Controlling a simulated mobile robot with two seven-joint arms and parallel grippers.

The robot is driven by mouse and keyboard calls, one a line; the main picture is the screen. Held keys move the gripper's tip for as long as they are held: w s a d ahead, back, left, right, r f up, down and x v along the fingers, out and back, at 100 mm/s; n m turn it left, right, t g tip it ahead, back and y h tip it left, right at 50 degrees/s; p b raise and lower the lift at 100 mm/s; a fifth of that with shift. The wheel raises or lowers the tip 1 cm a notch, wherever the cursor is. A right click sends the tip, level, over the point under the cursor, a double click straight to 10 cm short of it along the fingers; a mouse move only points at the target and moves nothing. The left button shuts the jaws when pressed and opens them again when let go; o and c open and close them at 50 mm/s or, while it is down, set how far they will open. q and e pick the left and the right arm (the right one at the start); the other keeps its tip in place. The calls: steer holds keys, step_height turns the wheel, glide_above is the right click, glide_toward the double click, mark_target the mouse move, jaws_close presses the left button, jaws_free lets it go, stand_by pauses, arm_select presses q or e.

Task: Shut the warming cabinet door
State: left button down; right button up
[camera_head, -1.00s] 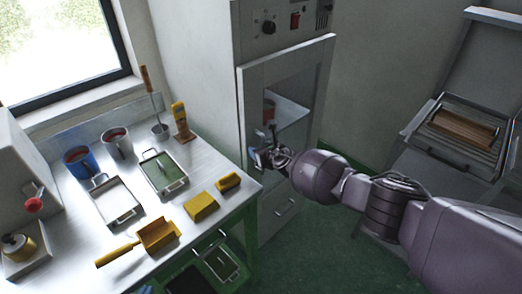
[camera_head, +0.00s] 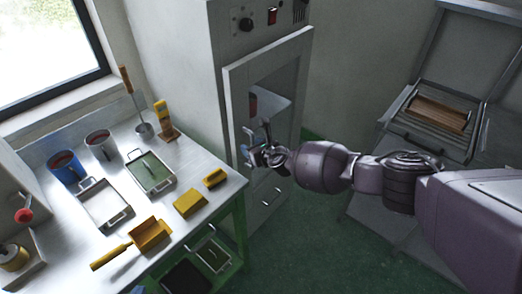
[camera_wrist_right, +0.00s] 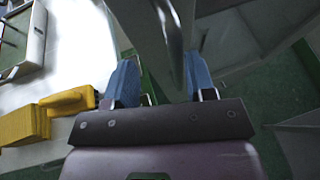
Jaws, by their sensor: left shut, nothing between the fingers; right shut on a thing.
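The warming cabinet (camera_head: 222,35) stands against the wall in the middle of the head view. Its pale framed door (camera_head: 290,52) has a window, and its left edge appears to stand slightly out from the cabinet front; the exact gap is hard to tell. My right gripper (camera_head: 258,152) is at the left side of the door, shut on the door handle (camera_head: 248,143). In the right wrist view, the handle (camera_wrist_right: 172,35) shows as a grey bar between the blue fingertips (camera_wrist_right: 163,80). My left gripper is in neither view.
Left of the cabinet is a metal-topped table (camera_head: 190,160) with a blue mug (camera_head: 66,170), trays and yellow blocks (camera_head: 190,204). An open-lidded unit (camera_head: 415,145) stands at the right. Green floor lies between.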

steer(key=shift+a+p+v, duration=0.1)
steer(key=shift+p+v, duration=0.05)
steer(key=shift+v, duration=1.25)
steer(key=shift+a+p+v, duration=0.15)
steer(key=shift+v, duration=1.3)
steer(key=shift+s, duration=0.15)
steer(key=shift+d, duration=0.1)
